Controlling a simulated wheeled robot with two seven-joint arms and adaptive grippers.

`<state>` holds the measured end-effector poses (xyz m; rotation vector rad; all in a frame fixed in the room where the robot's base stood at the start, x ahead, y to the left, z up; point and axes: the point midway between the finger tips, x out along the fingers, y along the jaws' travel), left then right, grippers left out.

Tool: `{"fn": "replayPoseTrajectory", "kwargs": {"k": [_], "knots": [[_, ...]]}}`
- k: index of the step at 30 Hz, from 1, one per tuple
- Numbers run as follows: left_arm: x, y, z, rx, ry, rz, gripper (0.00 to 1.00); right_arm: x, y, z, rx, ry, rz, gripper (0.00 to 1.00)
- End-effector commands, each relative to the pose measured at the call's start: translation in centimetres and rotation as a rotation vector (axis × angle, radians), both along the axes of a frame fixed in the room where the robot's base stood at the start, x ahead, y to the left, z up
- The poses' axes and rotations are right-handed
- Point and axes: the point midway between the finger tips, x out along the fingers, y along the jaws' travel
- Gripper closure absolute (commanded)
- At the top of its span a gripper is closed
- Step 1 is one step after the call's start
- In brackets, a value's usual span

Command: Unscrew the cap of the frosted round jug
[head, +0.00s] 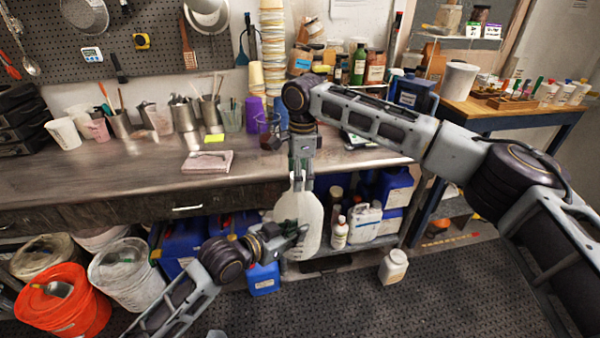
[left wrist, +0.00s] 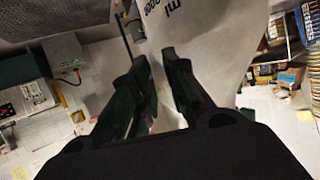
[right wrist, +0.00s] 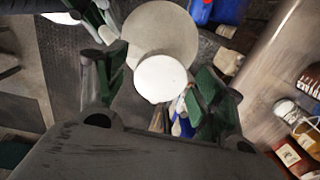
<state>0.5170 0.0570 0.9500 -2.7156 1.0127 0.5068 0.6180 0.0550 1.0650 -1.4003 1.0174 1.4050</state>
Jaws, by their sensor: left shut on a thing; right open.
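The frosted round jug (head: 311,218) is pale and hangs upright in front of the bench. My left gripper (head: 292,231) is shut on it from the left; in the left wrist view the jug's wall (left wrist: 205,35) with dark print rises past the fingers, and the exact part gripped is hard to tell. My right gripper (head: 301,178) points down over the jug's top and is open. In the right wrist view the round white cap (right wrist: 161,79) lies between the spread fingers, with the pale jug body behind it. The right hand hides the cap in the head view.
The bench (head: 90,180) behind holds cups, tools and a folded pink cloth (head: 207,162). An orange bucket (head: 65,305) and a white bucket (head: 125,270) stand at lower left. Blue containers and bottles fill the shelf below.

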Motion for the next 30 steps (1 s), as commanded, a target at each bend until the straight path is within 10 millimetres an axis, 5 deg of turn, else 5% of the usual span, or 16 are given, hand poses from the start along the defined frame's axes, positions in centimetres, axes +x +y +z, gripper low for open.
{"fn": "replayPoseTrajectory", "kwargs": {"k": [12, 30], "knots": [[0.05, 0.00, 0.19, -0.001, -0.004, 0.000, 1.00, 0.01, -0.01, 0.04, 0.000, 0.000, 0.000, 0.80], [0.05, 0.00, 0.19, -0.001, -0.004, 0.000, 1.00, -0.02, 0.02, 0.02, -0.004, -0.007, 0.295, 0.81]]}}
